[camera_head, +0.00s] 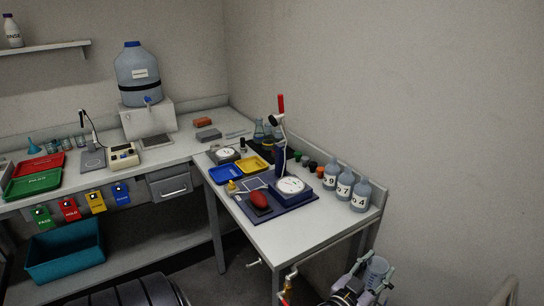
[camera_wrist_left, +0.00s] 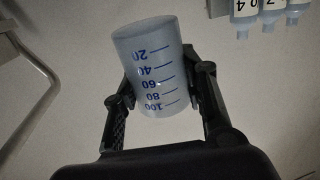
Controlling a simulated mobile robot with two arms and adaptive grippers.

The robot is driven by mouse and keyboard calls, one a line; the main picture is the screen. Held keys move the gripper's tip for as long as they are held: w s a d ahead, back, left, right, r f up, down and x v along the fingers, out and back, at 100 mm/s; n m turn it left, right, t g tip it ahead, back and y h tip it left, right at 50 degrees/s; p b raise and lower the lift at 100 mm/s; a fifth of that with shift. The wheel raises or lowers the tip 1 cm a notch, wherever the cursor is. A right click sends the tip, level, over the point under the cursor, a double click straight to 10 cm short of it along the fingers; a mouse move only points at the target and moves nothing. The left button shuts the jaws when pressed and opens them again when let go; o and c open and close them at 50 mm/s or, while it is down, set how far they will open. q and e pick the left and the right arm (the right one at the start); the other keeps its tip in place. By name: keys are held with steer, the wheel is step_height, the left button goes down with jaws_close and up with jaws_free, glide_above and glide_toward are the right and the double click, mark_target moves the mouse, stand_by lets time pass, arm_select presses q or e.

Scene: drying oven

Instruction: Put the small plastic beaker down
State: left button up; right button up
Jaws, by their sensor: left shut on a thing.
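My left gripper (camera_head: 374,277) is at the lower right of the head view, in front of the table's right end. It is shut on a small translucent plastic beaker (camera_head: 377,267). In the left wrist view the beaker (camera_wrist_left: 148,62) sits between the two black fingers of the left gripper (camera_wrist_left: 165,82), one on each side. Blue graduations from 20 to 100 show on its wall. The beaker is held clear of the table (camera_head: 300,232), and appears near upright in the head view. My right gripper is not in view.
Numbered bottles (camera_head: 344,185) line the table's right edge. A blue mat (camera_head: 290,203) carries a round dial and a red object (camera_head: 259,199). Yellow (camera_head: 254,165) and blue (camera_head: 224,174) trays lie behind. The table's front right part is bare. Brass taps (camera_head: 288,280) show by the front edge.

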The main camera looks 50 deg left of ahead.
arm_select(q)
steer(key=w+a+r+n+g+y+b, duration=0.25)
steer(key=a+n+y, duration=0.2)
steer(key=a, duration=0.35)
steer(key=w+a+r+n+g+y+b, duration=0.2)
steer(key=w+a+r+n+y, duration=0.15)
steer(key=a+y, duration=0.35)
steer(key=s+a+r+n+g+y+b, duration=0.3)
steer(key=s+a+r+n+g+y, duration=0.2)
steer(key=a+r+n+g, duration=0.55)
steer(key=m+g+p, duration=0.1)
steer(key=m, duration=0.2)
glide_above(300, 224)
step_height(300, 224, down, 12)
step_height(300, 224, down, 5)
steer(key=shift+f+p, duration=0.1)
steer(key=shift+p, duration=0.2)
